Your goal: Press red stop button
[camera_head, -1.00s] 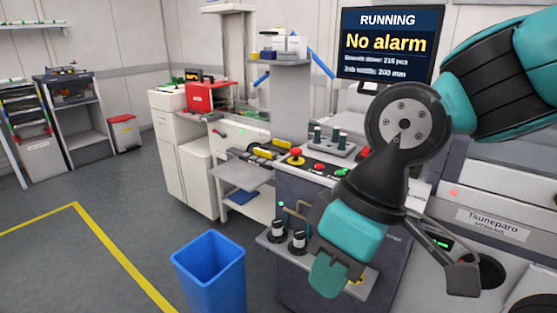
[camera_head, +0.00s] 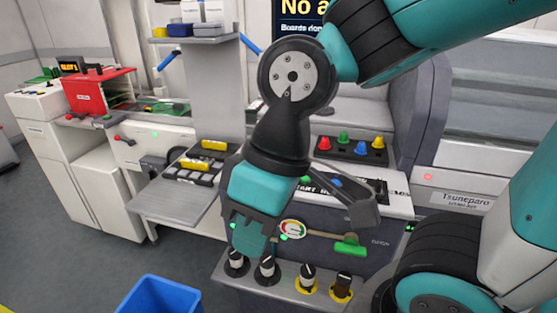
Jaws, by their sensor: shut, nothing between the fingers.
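My gripper (camera_head: 249,238) hangs in front of the machine's control panel, pointing down, with its teal finger above the lower ledge. It is shut and holds nothing. No red stop button shows on the panel; my wrist and gripper cover its left part. A green button (camera_head: 305,180) and a blue button (camera_head: 336,182) show on the panel just right of my wrist, near a partly covered label that includes "START". A red knob (camera_head: 324,144) stands farther back in a row with green, blue and yellow ones; I cannot tell that it is a stop button.
Several dark and white knobs (camera_head: 308,278) stand on the lower ledge (camera_head: 290,290). A gauge (camera_head: 292,229) and a green-handled lever (camera_head: 350,245) are on the front. A grey shelf (camera_head: 165,200) juts out at left. A blue bin (camera_head: 160,297) stands on the floor.

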